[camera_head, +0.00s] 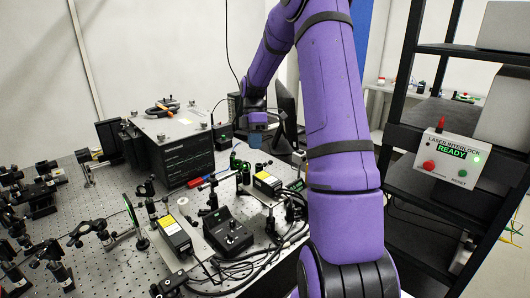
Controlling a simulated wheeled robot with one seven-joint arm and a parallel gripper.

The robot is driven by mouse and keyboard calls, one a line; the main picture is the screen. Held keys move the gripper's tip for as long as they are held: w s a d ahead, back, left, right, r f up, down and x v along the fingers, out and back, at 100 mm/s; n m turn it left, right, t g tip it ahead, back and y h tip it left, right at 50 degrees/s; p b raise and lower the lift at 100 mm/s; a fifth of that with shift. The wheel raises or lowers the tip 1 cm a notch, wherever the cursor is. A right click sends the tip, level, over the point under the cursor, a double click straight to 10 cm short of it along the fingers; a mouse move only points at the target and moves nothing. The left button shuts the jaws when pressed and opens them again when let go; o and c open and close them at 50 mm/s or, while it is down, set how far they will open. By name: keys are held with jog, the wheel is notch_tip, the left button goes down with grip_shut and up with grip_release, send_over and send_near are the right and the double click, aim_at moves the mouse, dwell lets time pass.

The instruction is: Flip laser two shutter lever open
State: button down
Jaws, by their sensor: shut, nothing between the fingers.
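Two black laser boxes with yellow labels stand on the optical table (105,200). The nearer one (175,234) is left of centre, and the farther one (267,184) is near the middle. I cannot read which is laser two, and no shutter lever can be made out clearly. My purple arm reaches across the right of the picture and bends down at the back. My gripper (255,142) is above the table, behind and above the farther laser box, apart from it. It is shut and empty; its fingertips are small in this view.
A large black-sided instrument box (183,160) stands at the back left. A black control box with knobs (228,237) sits between the lasers, with cables around it. Optics posts crowd the left. A laser interlock panel (450,160) reading READY is on the right rack.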

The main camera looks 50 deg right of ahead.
jog(key=d+v, duration=0.1)
jog(key=v, duration=0.7)
jog(key=shift+r, duration=0.15)
jog(key=s+a+r+m+t+h, duration=0.25)
jog(key=s+a+r, duration=0.3)
jog(key=a, duration=0.35)
jog(key=s+a+r+m+t+h, duration=0.1)
jog(key=s+a+r+m, duration=0.4)
jog(key=a, duration=0.5)
jog(key=s+a+m+t, duration=0.2)
jog(key=s+a, duration=0.3)
jog(key=s, duration=0.3)
jog(key=s+a+m+t, duration=0.3)
jog(key=s+a+m, duration=0.1)
jog(key=s, duration=0.5)
jog(key=shift+s+a+f, duration=0.2)
jog(key=shift+a+f, duration=0.1)
jog(key=shift+a, duration=0.2)
